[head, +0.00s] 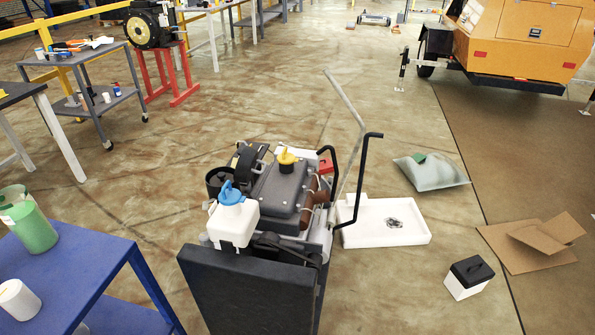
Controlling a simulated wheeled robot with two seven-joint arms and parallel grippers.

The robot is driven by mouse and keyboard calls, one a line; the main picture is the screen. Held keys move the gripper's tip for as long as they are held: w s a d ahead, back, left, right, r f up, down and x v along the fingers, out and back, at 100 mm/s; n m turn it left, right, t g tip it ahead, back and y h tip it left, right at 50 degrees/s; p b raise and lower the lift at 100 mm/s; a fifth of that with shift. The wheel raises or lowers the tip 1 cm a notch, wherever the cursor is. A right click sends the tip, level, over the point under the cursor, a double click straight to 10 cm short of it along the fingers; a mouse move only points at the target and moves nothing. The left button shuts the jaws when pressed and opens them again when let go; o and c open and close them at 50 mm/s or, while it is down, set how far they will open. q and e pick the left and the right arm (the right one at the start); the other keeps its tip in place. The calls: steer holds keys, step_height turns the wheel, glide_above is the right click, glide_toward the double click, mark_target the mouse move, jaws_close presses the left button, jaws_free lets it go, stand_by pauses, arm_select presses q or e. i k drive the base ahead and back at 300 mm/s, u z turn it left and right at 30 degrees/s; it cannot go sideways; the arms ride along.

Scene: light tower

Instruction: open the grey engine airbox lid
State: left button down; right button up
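The engine (265,200) stands in the middle of the floor behind a dark upright panel (250,290). A dark grey box-like cover (272,195) with a yellow cap (287,157) sits on its top. I cannot tell whether this cover is the airbox lid; no lid is visibly raised. A white bottle with a blue cap (232,222) stands at the front and hides part of the engine. Black round parts (222,178) are on its left side, and brown cylinders (313,192) on its right. Neither of my grippers is in view.
A bent black handle (362,180) and a long grey bar (345,100) rise right of the engine. A white tray (385,222) lies beside it. A blue table (75,265) is at the near left. A black-lidded white box (468,277) and cardboard (535,240) lie right.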

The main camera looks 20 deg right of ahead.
mark_target(248, 159)
steer(key=i, duration=0.55)
steer(key=u, duration=0.7)
steer(key=i, duration=0.5)
steer(key=u, duration=0.05)
